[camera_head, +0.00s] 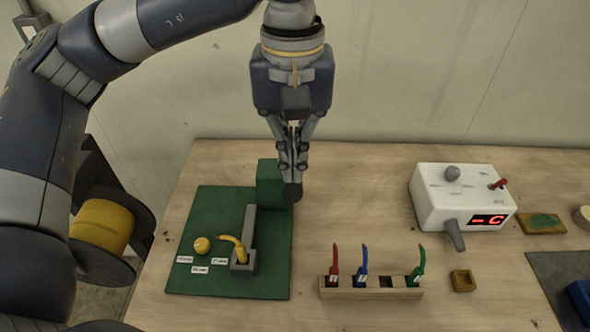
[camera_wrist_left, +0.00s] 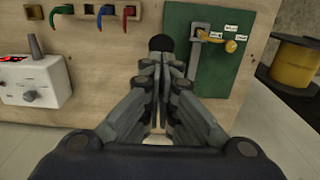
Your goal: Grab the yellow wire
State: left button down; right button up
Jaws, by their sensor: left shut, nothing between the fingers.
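A curved yellow wire (camera_head: 234,247) sits at the foot of a grey L-shaped holder (camera_head: 250,232) on a green board (camera_head: 210,282). Its far end points toward a round yellow knob (camera_head: 202,245). The wire also shows in the left wrist view (camera_wrist_left: 213,36). My left gripper (camera_head: 292,180) points down near the board's back right corner, to the right of the wire and apart from it. Its fingers are shut and empty. In the left wrist view my left gripper (camera_wrist_left: 166,62) has a dark round shape at its fingertips. My right gripper is in neither view.
A wooden rack (camera_head: 340,294) holds red, blue and green wires, with one empty slot. A green block (camera_head: 270,182) stands beside my fingers. A white box (camera_head: 455,190) with a display stands at the right. A yellow spool (camera_head: 102,226) is left of the table.

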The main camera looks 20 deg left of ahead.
aim_at(241, 251)
jog(key=k, duration=2)
